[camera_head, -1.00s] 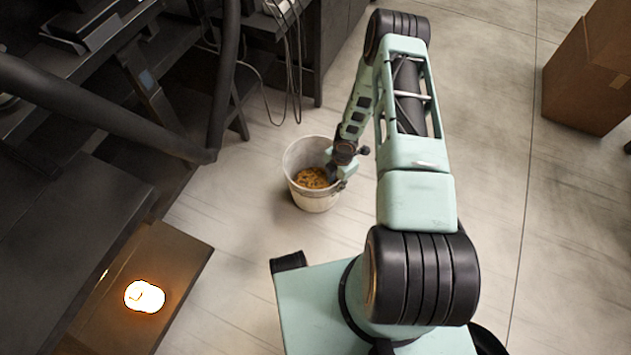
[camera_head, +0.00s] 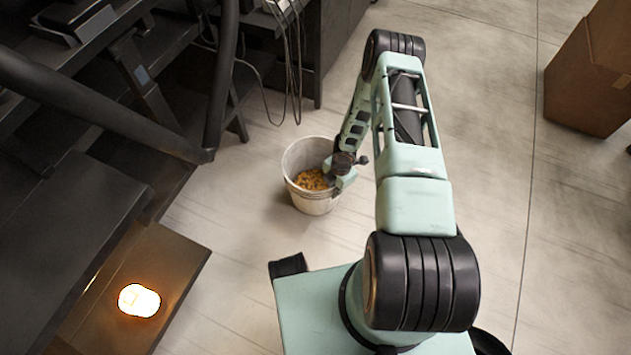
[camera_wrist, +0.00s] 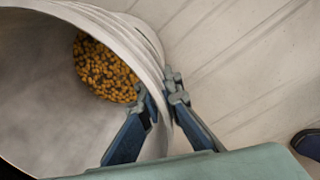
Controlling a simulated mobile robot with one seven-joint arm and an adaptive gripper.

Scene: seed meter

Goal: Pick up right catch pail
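The catch pail (camera_head: 314,203) is a whitish round bucket with golden-brown grains (camera_head: 311,180) in its bottom. It appears upright on the pale floor, left of my arm. My gripper (camera_head: 335,173) is at the pail's right rim. In the wrist view, my gripper (camera_wrist: 162,97) straddles the pail's wall (camera_wrist: 60,128), one finger inside and one outside. The fingers look closed against the wall. The grains (camera_wrist: 104,68) show beyond the inner finger. The contact spot is partly hidden by the fingers.
Dark machinery with a thick pipe (camera_head: 100,112) fills the left side. Cables (camera_head: 297,70) hang behind the pail. A glowing lamp (camera_head: 139,300) sits on a brown panel at lower left. A brown box (camera_head: 588,80) stands at upper right. Floor right of the arm is clear.

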